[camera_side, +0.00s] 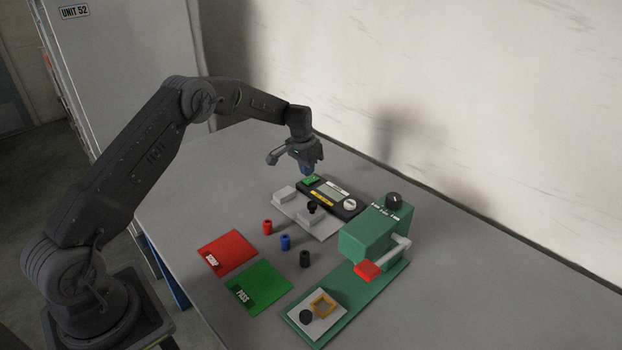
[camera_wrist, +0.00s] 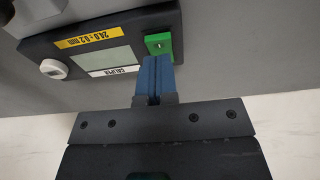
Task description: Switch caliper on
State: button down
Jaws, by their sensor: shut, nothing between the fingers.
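The caliper (camera_side: 340,204) is a dark box with a grey screen, a yellow label, a white knob (camera_side: 349,204) and a green switch (camera_side: 311,180) at its far-left end. In the wrist view the caliper (camera_wrist: 35,45) also shows its screen (camera_wrist: 100,58), the white knob and the green switch (camera_wrist: 159,44). My gripper (camera_side: 309,173) is shut and empty, pointing down at the green switch. In the wrist view its blue fingertips (camera_wrist: 154,62) lie together at the edge of the switch. I cannot tell whether they touch it.
A grey plate with light blocks (camera_side: 284,193) stands in front of the caliper. Red (camera_side: 267,227), blue (camera_side: 285,242) and black (camera_side: 305,259) cylinders lie nearer. Red (camera_side: 227,252) and green (camera_side: 259,287) mats lie front left. A green machine (camera_side: 370,239) stands at right.

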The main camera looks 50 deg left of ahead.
aim_at(307, 180)
jog(key=shift+f, duration=1.15)
dwell(0.4)
jog(key=shift+r, duration=3.55)
